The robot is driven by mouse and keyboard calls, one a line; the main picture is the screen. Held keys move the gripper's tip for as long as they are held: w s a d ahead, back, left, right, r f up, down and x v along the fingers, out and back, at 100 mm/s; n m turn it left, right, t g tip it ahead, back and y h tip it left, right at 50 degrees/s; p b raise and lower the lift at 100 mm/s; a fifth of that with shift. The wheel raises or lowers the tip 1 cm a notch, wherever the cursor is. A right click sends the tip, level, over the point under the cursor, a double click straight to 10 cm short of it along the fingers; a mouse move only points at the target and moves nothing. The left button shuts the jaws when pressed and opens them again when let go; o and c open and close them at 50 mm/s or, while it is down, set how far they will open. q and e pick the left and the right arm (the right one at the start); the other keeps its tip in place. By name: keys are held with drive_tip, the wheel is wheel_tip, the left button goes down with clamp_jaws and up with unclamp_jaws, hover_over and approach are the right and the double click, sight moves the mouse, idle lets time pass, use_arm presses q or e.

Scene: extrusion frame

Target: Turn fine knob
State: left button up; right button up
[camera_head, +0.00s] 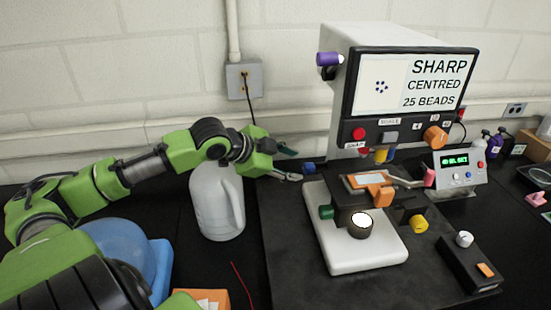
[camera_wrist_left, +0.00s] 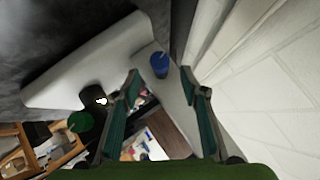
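A microscope-like instrument (camera_head: 354,85) with a screen reading "SHARP CENTRED 25 BEADS" stands on a white base (camera_head: 345,255). A small blue knob (camera_head: 308,167) sticks out at its left side, and a green knob (camera_head: 326,212) sits lower. I cannot tell from labels which is the fine knob. My left gripper (camera_head: 290,164) is open, just left of the blue knob. In the left wrist view the blue knob (camera_wrist_left: 159,64) appears between and beyond the open fingertips (camera_wrist_left: 160,76), with no clear contact. The green knob also shows there (camera_wrist_left: 80,121). My right gripper is not in view.
A white jug (camera_head: 217,205) stands below my left forearm. A blue rounded object (camera_head: 140,255) is near my arm. A control box with green display (camera_head: 456,168) and a black box with a white knob (camera_head: 468,262) stand at the right. The wall is close behind.

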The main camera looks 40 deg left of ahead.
use_arm(q)
drive_tip(key=v, duration=0.6)
drive_tip(key=shift+s, duration=0.15)
drive_tip(key=shift+r, duration=0.1)
idle(0.4)
idle(2.1)
